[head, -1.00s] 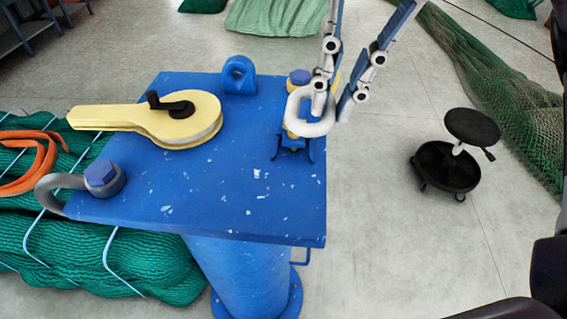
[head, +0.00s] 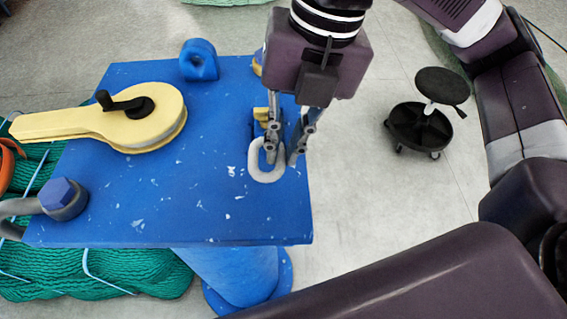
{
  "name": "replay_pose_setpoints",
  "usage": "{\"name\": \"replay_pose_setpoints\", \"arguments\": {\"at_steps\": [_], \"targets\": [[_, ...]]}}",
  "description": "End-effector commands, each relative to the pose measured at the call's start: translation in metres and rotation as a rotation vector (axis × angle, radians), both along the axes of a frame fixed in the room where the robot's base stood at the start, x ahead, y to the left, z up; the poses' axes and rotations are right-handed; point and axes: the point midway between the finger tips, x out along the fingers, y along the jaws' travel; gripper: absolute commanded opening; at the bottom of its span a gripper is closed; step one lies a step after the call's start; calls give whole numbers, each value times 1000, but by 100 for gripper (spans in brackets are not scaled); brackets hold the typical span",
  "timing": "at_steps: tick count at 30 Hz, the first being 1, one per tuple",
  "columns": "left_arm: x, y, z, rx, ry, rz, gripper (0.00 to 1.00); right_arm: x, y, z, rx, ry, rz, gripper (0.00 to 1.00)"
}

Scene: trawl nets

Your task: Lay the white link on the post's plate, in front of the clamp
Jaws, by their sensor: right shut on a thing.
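The white link (head: 266,177), an oblong ring, is at the right part of the blue post's plate (head: 190,205). My right gripper (head: 281,158) points down and is shut on the link's right side. The link is at or just above the plate; I cannot tell whether it touches. The clamp (head: 261,115), with blue and yellow parts, is just behind the link and mostly hidden by my gripper. My left gripper is not in view.
A yellow lever-handled block (head: 60,124) lies on the plate's left. A blue eye lug (head: 199,60) stands at the back edge, and a bolted shackle (head: 64,198) at the front left corner. A black stool (head: 442,85) stands on the floor to the right.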

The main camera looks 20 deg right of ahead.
Motion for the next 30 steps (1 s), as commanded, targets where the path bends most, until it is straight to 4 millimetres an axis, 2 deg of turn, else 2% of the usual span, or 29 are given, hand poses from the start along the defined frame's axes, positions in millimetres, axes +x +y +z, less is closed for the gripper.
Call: {"name": "replay_pose_setpoints", "arguments": {"at_steps": [6, 14, 26, 27, 30], "targets": [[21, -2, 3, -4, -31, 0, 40, 0, 0, -19, 0, 0, -1, 0], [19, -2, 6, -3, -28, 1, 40, 0, 0, -55, 0, 1, -1, 0], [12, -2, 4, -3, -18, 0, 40, 0, 0, -61, 1, -1, 0, 0], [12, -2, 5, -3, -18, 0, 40, 0, 0, -60, 1, -1, 1, 15], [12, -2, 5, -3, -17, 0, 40, 0, 0, -60, 1, -1, 0, 26]]}}
